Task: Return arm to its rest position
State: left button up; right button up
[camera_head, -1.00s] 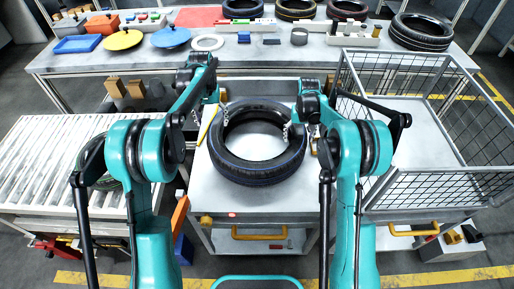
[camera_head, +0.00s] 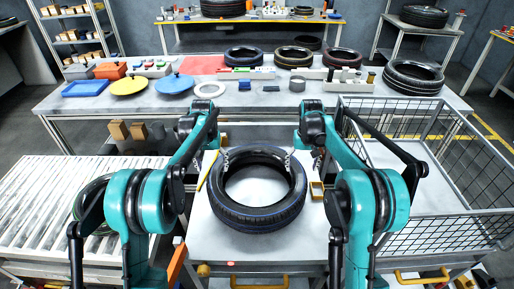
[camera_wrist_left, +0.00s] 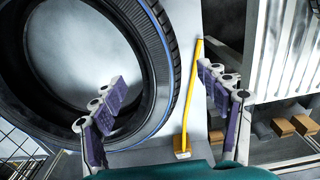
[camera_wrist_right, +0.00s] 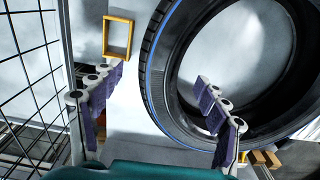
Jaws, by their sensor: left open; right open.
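A black tyre with a blue line (camera_head: 257,214) lies flat on the light cart top (camera_head: 225,248) between my two arms. My left gripper (camera_head: 224,158) is at the tyre's upper left. In the left wrist view my left gripper (camera_wrist_left: 165,105) is open, its purple-padded fingers on either side of the tyre wall, with nothing clamped. My right gripper (camera_head: 292,160) is at the tyre's upper right. In the right wrist view my right gripper (camera_wrist_right: 160,100) is open, its fingers spread on either side of the tyre wall. Whether any finger touches the tyre I cannot tell.
A wire-mesh cage (camera_head: 432,185) stands close on the right. A roller conveyor (camera_head: 40,195) with another tyre lies on the left. A yellow stick (camera_wrist_left: 190,90) and a small yellow frame (camera_wrist_right: 118,37) lie beside the tyre. A long table (camera_head: 300,103) with tyres and parts stands behind.

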pick_arm(q)
jog(key=s+r+t, duration=0.2)
jog(key=s+r, duration=0.4)
jog(key=s, duration=0.2)
jog(key=s+r+t, duration=0.2)
jog(key=s+r, duration=0.4)
jog(key=s, duration=0.3)
pick_arm(e)
jog(key=s+r+t, duration=0.2)
jog(key=s+r, duration=0.4)
jog(key=s, duration=0.2)
jog(key=s+r+t, duration=0.2)
jog(key=s+r, duration=0.4)
jog(key=s, duration=0.3)
pick_arm(q)
jog(key=s+a+f+t, duration=0.1)
jog(key=s+f+t, duration=0.2)
jog(key=s, duration=1.3)
jog(key=shift+f, duration=0.95)
pick_arm(e)
jog(key=s+d+f+t, duration=0.1)
jog(key=s+f+t, duration=0.2)
jog(key=s, duration=1.3)
notch_tip(320, 180, down, 2)
